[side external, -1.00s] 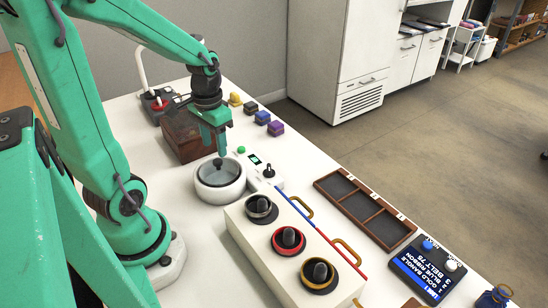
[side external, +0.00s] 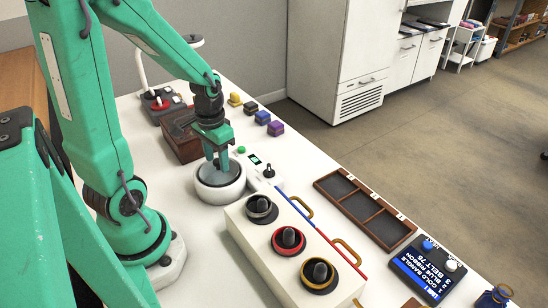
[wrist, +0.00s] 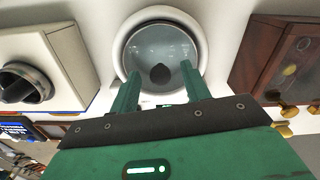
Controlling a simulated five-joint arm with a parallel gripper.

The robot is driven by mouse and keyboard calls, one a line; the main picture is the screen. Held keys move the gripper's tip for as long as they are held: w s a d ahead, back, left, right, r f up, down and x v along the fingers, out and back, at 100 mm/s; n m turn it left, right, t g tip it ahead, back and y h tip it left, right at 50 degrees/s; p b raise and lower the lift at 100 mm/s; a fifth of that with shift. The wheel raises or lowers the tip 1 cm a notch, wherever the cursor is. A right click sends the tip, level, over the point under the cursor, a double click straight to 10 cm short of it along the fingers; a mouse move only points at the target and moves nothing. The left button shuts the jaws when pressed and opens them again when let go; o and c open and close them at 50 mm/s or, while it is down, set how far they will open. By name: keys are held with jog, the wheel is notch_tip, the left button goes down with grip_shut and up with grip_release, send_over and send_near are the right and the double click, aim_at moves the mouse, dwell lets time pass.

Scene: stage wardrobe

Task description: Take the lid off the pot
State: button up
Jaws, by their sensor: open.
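A round white pot (side external: 219,190) stands on the white table, close in front of a wooden box. Its grey, glassy lid (side external: 233,176) sits on it, and the lid also shows in the wrist view (wrist: 160,48) with a dark knob (wrist: 160,73) at its middle. My gripper (side external: 217,163) points down over the lid. In the wrist view its two green fingers (wrist: 157,85) are open and apart, one to each side of the knob. In the side view the fingers hide the knob. I cannot tell whether the fingertips touch the lid.
A wooden box (side external: 184,148) stands close behind the pot. A white block with several dark knobs (side external: 245,232) is in front of it, and a small control panel (side external: 262,172) is to the right. A compartment tray (side external: 388,231) lies farther right.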

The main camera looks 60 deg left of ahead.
aim_at(217, 161)
jog(key=shift+c, duration=0.5)
grip_shut()
jog(key=shift+r, duration=0.2)
jog(key=shift+r, duration=1.75)
jog(key=s+d+r, duration=0.1)
jog(key=d+r, duration=0.6)
jog(key=d, duration=0.4)
jog(key=shift+d, duration=0.35)
